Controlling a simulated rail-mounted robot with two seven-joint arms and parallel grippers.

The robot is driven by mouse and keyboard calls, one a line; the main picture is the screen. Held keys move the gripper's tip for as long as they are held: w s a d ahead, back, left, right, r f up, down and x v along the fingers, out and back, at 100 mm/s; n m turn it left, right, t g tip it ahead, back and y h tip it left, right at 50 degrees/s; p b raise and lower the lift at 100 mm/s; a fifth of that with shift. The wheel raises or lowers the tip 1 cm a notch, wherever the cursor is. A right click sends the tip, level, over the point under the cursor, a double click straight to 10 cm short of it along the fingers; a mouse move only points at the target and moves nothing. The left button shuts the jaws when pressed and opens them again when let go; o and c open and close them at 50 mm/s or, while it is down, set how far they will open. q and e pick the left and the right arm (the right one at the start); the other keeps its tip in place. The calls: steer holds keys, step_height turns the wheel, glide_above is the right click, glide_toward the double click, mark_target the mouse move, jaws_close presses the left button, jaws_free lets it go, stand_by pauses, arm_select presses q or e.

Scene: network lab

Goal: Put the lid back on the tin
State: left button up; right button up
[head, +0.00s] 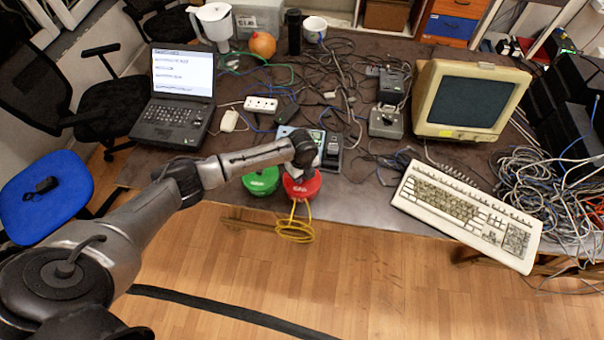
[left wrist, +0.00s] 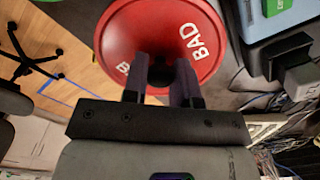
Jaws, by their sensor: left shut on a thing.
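A round red lid (head: 303,186) marked "BAD" is at the front edge of the table. It fills the top of the left wrist view (left wrist: 125,35), where a dark knob (left wrist: 161,74) shows at its middle. My left gripper (left wrist: 160,68) is shut on this knob, one finger on each side. In the head view the left gripper (head: 303,168) is above the lid, partly hidden by my wrist. The lid hides what is beneath it, so I cannot tell whether it rests on a tin. A green tin (head: 261,181) stands close to its left. My right gripper is not in view.
A yellow cable (head: 295,231) hangs over the table edge below the red lid. A grey device (head: 332,150) and tangled cables lie behind. A laptop (head: 175,105) is to the left, a keyboard (head: 465,212) to the right. The bare tabletop (head: 355,205) is free right of the lid.

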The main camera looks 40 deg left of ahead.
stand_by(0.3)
arm_select(q)
steer(key=o, duration=1.5)
steer(key=shift+c, duration=0.2)
steer(key=shift+r, duration=0.2)
steer(key=shift+r+p, duration=0.6)
steer(key=shift+p, duration=0.25)
steer(key=shift+r+p, duration=2.75)
steer(key=shift+p, duration=0.15)
